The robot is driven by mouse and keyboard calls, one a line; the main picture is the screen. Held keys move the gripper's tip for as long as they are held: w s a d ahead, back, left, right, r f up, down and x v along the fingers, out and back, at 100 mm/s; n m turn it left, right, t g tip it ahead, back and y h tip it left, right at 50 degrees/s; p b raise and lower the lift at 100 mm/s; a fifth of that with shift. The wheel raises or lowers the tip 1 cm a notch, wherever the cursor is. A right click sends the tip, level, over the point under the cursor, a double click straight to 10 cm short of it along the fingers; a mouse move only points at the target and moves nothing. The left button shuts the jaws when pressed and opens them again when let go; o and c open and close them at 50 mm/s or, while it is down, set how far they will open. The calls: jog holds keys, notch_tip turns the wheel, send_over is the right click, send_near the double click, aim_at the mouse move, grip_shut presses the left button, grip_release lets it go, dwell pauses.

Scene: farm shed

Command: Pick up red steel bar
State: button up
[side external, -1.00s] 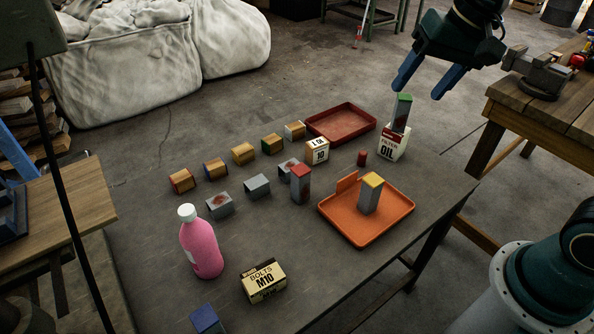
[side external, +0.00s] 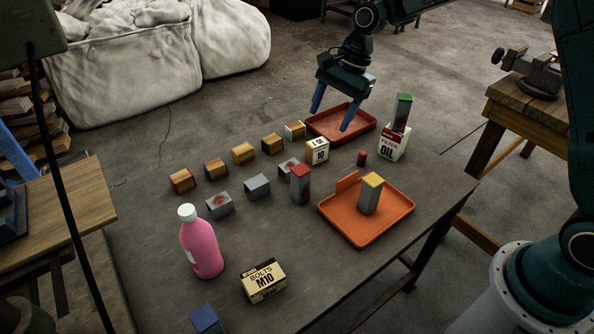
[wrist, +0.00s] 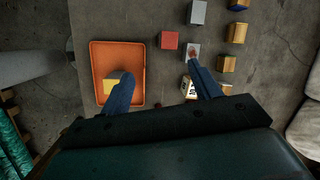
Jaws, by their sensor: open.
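The red steel bar (side external: 301,185), a grey upright bar with a red top, stands on the dark table left of the orange tray. In the wrist view its red top (wrist: 169,40) shows beyond the fingertips, between their lines. My gripper (side external: 330,121) is open and empty, raised in the air over the back of the table, apart from the bar. Its two blue fingers point down, and they also show in the wrist view (wrist: 161,70).
A yellow-topped bar (side external: 370,196) stands in the orange tray (side external: 394,222). Grey blocks (side external: 258,186) and wooden blocks (side external: 243,153) lie left of and behind the bar. A small white box (side external: 318,151), a red tray (side external: 366,133) and an oil filter box (side external: 393,147) stand farther back.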

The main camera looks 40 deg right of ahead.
aim_at(304, 168)
jog(key=w+a+f+m, duration=0.1)
jog(key=f, duration=0.4)
jog(key=w+a+f+m, duration=0.1)
jog(key=f, duration=0.5)
jog(key=w+a+f+m+g+y, duration=0.1)
jog(key=a+f, duration=0.1)
jog(key=f, duration=0.3)
jog(key=shift+w+f, duration=0.15)
jog(key=shift+w, duration=0.2)
jog(key=shift+a+f, duration=0.1)
jog(key=shift+f, duration=0.4)
jog(key=shift+x, duration=2.6)
jog(key=shift+w, duration=0.15)
jog(key=c, duration=1.2)
jog(key=shift+r, duration=0.15)
jog(key=shift+c, duration=0.2)
